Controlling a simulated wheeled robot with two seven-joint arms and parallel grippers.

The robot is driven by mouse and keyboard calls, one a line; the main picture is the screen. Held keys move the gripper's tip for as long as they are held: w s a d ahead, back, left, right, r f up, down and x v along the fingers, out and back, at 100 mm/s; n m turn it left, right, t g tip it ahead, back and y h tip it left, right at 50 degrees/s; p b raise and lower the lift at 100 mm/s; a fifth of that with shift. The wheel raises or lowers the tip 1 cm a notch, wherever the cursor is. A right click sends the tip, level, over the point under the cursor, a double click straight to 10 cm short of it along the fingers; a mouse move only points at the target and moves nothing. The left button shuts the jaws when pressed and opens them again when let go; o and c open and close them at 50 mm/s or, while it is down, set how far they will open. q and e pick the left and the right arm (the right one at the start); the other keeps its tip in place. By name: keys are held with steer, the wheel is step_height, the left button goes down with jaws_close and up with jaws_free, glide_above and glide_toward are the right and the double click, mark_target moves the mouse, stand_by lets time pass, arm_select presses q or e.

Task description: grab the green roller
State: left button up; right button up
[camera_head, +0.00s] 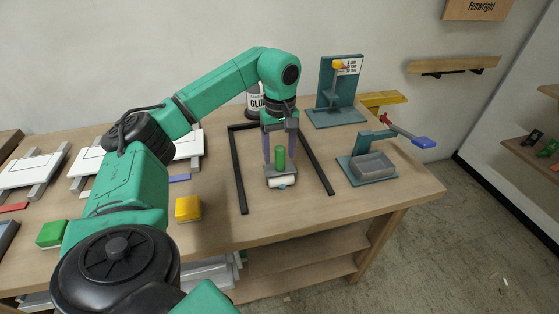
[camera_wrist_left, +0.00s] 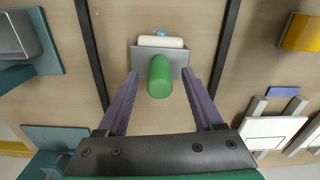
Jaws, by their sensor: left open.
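The green roller (camera_head: 279,158) stands upright on the table as a green handle on a grey plate, with a white cylinder (camera_head: 283,181) at the base. In the left wrist view the green handle (camera_wrist_left: 160,76) is between and slightly beyond the fingertips. My left gripper (camera_head: 279,168) points down over it, open, with a purple finger on each side of the handle. In the left wrist view my left gripper (camera_wrist_left: 160,78) shows gaps between both fingers and the handle. My right gripper is not in view.
Black rails (camera_head: 239,170) flank the roller on the table (camera_head: 330,205). A yellow block (camera_head: 188,208) and a green block (camera_head: 51,234) lie to the left. A teal stand with a grey tray (camera_head: 374,165) is at right. A glue container (camera_head: 254,104) stands behind my arm.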

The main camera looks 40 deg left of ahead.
arm_select(q)
steer(key=shift+s+d+f, duration=0.1)
steer(key=shift+f, duration=0.65)
steer(key=shift+d+f, duration=0.1)
steer(key=shift+f, duration=0.35)
jaws_close()
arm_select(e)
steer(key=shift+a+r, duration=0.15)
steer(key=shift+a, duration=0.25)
